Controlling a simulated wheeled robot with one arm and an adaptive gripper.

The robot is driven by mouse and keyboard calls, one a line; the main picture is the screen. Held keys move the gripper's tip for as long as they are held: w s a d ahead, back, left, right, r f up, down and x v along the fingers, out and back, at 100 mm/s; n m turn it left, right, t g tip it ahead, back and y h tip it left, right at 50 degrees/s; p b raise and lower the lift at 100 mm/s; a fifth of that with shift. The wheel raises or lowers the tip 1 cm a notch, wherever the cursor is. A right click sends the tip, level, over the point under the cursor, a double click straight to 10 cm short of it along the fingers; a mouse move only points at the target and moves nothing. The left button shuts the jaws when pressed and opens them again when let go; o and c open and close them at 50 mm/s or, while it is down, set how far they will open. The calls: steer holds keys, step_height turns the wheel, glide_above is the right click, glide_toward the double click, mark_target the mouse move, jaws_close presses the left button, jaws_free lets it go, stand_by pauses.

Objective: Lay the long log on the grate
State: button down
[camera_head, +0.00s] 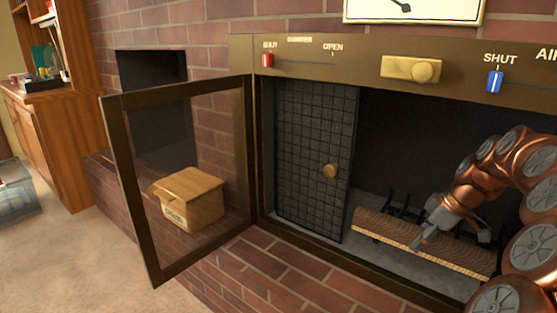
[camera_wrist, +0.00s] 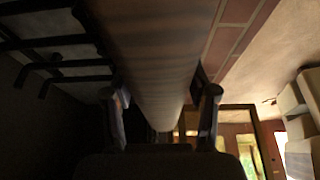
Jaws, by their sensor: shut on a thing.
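The long log (camera_head: 384,228) is a brown plank-like piece lying lengthwise across the firebox opening in the head view. My gripper (camera_head: 431,238) is shut on it near its middle. In the wrist view the log (camera_wrist: 155,50) runs between the two fingers of my gripper (camera_wrist: 163,112). The grate (camera_head: 401,200) is a black metal frame with upright prongs, just behind the log. Its bars also show in the wrist view (camera_wrist: 62,62), beside the log. I cannot tell whether the log touches the grate.
A glass door (camera_head: 128,190) with a brass frame stands open at the left. A dark mesh screen (camera_head: 312,150) with a brass knob covers the left part of the opening. A cardboard box (camera_head: 190,200) shows through the glass. The brick hearth (camera_head: 290,268) in front is clear.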

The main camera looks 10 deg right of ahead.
mark_target(383, 228)
steer(key=w+a+r, duration=0.1)
steer(key=a, duration=0.1)
steer(key=w+a+r+p, duration=0.1)
steer(key=w+a, duration=0.1)
steer(key=w+a+p, duration=0.1)
steer(key=a, duration=0.2)
steer(key=shift+w+a+r, duration=0.1)
steer(key=shift+w+r, duration=0.25)
steer(key=shift+r, duration=0.05)
steer(key=w+a+r+m+t+h+p, duration=0.1)
steer(key=w+a+r+m+p, duration=0.3)
steer(key=a, duration=0.8)
steer(key=w+a+r+m+h+p, duration=0.2)
steer(key=w+a+m+p, duration=0.3)
steer(key=a, duration=0.7)
steer(key=s+r+n+p, duration=0.1)
steer(key=s+r+p, duration=0.2)
steer(key=r+p, duration=2.2)
steer(key=p, duration=1.2)
